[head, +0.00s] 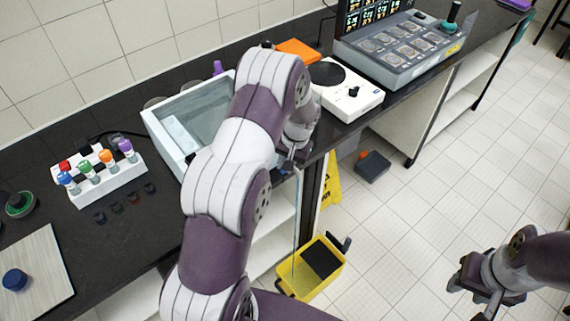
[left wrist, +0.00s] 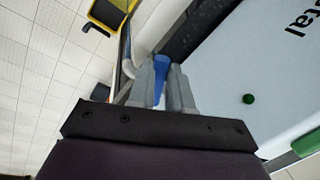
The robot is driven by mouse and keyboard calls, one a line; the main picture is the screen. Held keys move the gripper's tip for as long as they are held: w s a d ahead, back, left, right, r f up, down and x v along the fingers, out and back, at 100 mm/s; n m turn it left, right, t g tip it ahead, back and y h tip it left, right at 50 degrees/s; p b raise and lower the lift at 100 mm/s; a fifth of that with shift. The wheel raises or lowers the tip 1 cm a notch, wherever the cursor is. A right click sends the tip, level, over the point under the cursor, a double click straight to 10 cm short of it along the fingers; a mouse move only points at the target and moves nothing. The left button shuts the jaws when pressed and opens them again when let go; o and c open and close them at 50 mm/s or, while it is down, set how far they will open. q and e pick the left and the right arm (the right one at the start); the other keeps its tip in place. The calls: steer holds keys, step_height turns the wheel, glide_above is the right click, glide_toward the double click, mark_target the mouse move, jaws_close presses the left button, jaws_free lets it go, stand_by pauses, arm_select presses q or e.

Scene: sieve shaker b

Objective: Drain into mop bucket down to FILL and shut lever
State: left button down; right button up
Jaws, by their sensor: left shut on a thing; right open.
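The glass-walled water tank (head: 205,100) stands on the dark bench, partly hidden behind my left arm. My left gripper (left wrist: 161,78) is shut on the blue lever (left wrist: 161,72) at the tank's front side; in the head view its fingers are mostly hidden by the arm. A thin pale stream (head: 297,205) falls from below the gripper toward the yellow mop bucket (head: 333,281) on the floor. The bucket also shows in the left wrist view (left wrist: 103,14). I cannot make out the FILL mark or the water level. My right gripper (head: 483,293) is open and empty over the floor.
A white tube rack (head: 110,181) and a pale board (head: 35,275) are on the bench left. A white hotplate (head: 345,100) and a grey instrument (head: 400,50) are to the right. A yellow floor sign (head: 331,183) stands behind the bucket. The floor at right is mostly free.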

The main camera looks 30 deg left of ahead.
arm_select(q)
steer(key=shift+r, duration=0.1)
stand_by(0.3)
steer(key=c, duration=1.1)
jaws_free()
steer(key=shift+o, duration=0.2)
